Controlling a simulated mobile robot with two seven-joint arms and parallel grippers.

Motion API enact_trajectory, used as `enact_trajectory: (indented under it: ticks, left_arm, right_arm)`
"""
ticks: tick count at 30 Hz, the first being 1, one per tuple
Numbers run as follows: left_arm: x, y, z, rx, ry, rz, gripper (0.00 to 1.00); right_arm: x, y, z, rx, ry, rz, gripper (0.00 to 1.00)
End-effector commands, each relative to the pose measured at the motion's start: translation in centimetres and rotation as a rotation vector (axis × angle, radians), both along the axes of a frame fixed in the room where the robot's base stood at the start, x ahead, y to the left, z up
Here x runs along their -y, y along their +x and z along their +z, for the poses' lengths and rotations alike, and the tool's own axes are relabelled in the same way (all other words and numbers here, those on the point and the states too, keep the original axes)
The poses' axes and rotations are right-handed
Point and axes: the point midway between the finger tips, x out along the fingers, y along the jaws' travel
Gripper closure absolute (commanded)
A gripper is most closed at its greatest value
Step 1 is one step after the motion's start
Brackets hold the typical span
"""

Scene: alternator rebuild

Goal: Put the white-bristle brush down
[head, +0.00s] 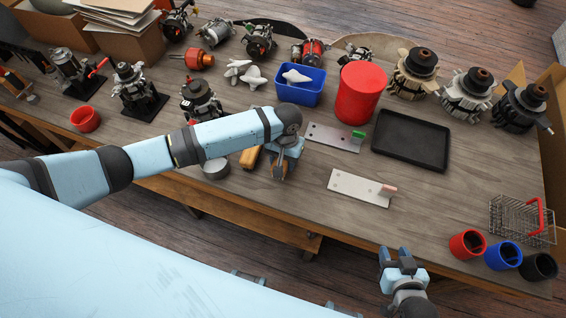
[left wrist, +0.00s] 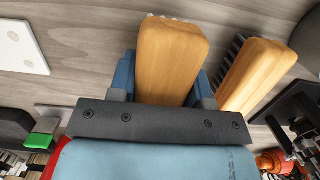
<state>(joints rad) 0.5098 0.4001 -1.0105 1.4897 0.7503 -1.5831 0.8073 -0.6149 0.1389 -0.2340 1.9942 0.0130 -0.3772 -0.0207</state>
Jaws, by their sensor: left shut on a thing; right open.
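My left gripper (head: 281,172) is low over the front middle of the bench. In the left wrist view it is shut on the wooden block of the white-bristle brush (left wrist: 170,62), with a bit of pale bristle showing at its far end. In the head view my gripper mostly hides this brush. I cannot tell whether it touches the bench top. A second wooden brush with dark bristles (left wrist: 257,75) lies close beside it; it shows left of my gripper in the head view (head: 249,158). My right gripper (head: 396,257) is open and empty in front of the bench edge.
Right of my left gripper are a plate with a green block (head: 330,137), a plate with a pink block (head: 352,185) and a black tray (head: 410,140). A grey round tin (head: 216,169) is to the left. A blue bin (head: 300,92) and red cylinder (head: 360,92) stand behind.

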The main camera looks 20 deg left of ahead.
Motion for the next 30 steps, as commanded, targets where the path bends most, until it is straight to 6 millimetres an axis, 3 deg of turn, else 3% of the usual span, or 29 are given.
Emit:
enact_trajectory:
  ticks: [4,15,16,18,30]
  left_arm:
    - [0.0,0.0,-2.0,-0.002,0.001,0.001,0.74]
    - [0.0,0.0,-2.4,-0.001,0.001,0.001,0.74]
    - [0.0,0.0,-2.4,-0.001,0.001,0.001,0.49]
    - [0.0,0.0,-2.4,-0.001,0.001,0.0,0.33]
    - [0.0,0.1,-1.6,0.001,0.0,0.0,0.3]
  right_arm:
    - [-0.1,0.0,0.1,0.002,0.001,0.001,0.59]
    - [-0.1,0.0,0.1,0.002,0.002,0.002,0.59]
    - [-0.1,0.0,0.1,0.001,0.001,0.002,0.59]
    - [-0.1,0.0,0.0,0.001,0.001,0.002,0.59]
    - [-0.1,0.0,-0.2,-0.002,0.0,0.001,0.59]
